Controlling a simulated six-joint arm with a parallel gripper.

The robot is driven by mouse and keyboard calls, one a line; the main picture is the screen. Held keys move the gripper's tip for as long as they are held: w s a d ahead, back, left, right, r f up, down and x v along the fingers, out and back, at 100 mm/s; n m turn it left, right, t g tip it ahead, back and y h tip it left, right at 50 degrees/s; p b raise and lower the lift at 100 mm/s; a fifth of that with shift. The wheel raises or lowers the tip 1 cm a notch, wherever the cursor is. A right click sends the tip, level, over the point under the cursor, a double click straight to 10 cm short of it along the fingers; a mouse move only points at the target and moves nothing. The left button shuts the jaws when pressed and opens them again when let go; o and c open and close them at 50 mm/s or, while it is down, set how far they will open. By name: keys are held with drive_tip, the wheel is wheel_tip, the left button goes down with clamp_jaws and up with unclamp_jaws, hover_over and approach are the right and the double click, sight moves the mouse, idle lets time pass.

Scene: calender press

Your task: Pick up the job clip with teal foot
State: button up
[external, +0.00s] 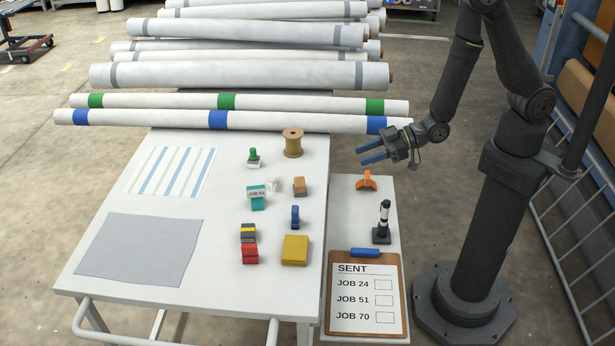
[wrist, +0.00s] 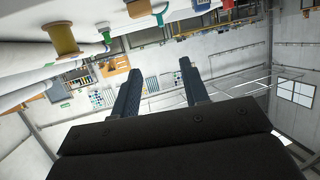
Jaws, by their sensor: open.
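The job clip with teal foot (external: 257,203) sits on the white table in the external view, right of the table's middle. A white label with small printed text shows at its top. My gripper (external: 364,156) is open and empty. It hangs above the small side table, well to the right of the clip and apart from it. In the wrist view my gripper's two fingers (wrist: 160,66) are spread with nothing between them.
A clear crumpled piece (external: 275,185) and a wooden block (external: 299,187) stand close right of the clip. Fabric rolls (external: 240,75) line the back. The grey sheet (external: 140,250) lies front left.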

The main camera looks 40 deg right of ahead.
drive_tip(key=w+a+f+g+h, duration=0.1)
drive_tip(key=w+a+f+h, duration=0.1)
drive_tip(key=w+a, duration=0.45)
drive_tip(key=g+h, duration=0.4)
drive_tip(key=h, duration=0.2)
approach(254, 187)
drive_tip(key=x, duration=0.4)
drive_tip(key=shift+w+d+f, duration=0.1)
drive_tip(key=shift+w+f, duration=0.05)
drive_tip(key=shift+f, duration=0.15)
drive_tip(key=shift+x, duration=2.95)
drive_tip(key=shift+r, duration=0.1)
clamp_jaws()
